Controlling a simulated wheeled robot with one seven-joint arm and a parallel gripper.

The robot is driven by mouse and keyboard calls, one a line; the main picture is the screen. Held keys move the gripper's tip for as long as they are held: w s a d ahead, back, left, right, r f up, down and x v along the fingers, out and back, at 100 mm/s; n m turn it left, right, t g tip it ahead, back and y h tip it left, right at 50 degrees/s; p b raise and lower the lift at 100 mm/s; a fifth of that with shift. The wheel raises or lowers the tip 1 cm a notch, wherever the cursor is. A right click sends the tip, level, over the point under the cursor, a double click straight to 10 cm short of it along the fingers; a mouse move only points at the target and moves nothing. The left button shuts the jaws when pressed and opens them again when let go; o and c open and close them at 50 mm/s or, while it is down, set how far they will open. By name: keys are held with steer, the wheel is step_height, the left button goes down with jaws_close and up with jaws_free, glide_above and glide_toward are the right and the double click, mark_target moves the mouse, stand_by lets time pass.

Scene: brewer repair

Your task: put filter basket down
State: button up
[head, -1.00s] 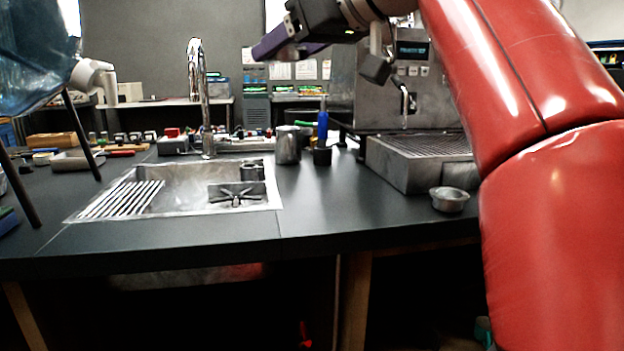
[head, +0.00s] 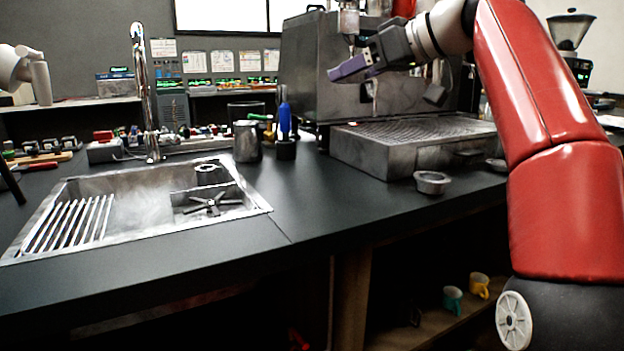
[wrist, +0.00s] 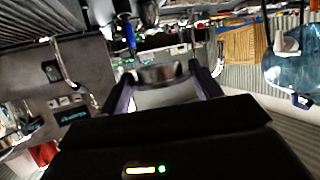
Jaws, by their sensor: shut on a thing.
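My gripper (head: 338,73) is raised in front of the espresso machine, above the counter. In the wrist view its two purple fingers (wrist: 163,82) are shut on a round metal filter basket (wrist: 158,74), whose rim spans the space between them. In the head view the held basket cannot be made out against the fingers. A small round metal cup (head: 432,183), similar to a basket, stands on the counter in front of the drip tray.
The espresso machine (head: 312,85) has a wide drip tray (head: 375,155). To the left are a steel pitcher (head: 247,142), a blue-handled tool (head: 285,120) and the sink (head: 235,213) with its tap. The black counter between sink and drip tray (head: 330,205) is clear.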

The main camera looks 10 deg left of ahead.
steer(key=b, duration=0.9)
glide_above(351, 197)
step_height(351, 197, down, 16)
steer(key=shift+r, duration=0.25)
steer(key=shift+w+f+b, duration=0.1)
steer(key=shift+f+b, duration=0.35)
steer(key=shift+f, duration=1.7)
steer(key=shift+f, duration=0.1)
steer(key=shift+f+b, duration=0.15)
steer(key=shift+b, duration=0.15)
steer(key=o, duration=1)
steer(key=shift+o, duration=0.2)
steer(key=shift+r+p, duration=0.35)
steer(key=shift+p, duration=0.05)
steer(key=v, duration=1.2)
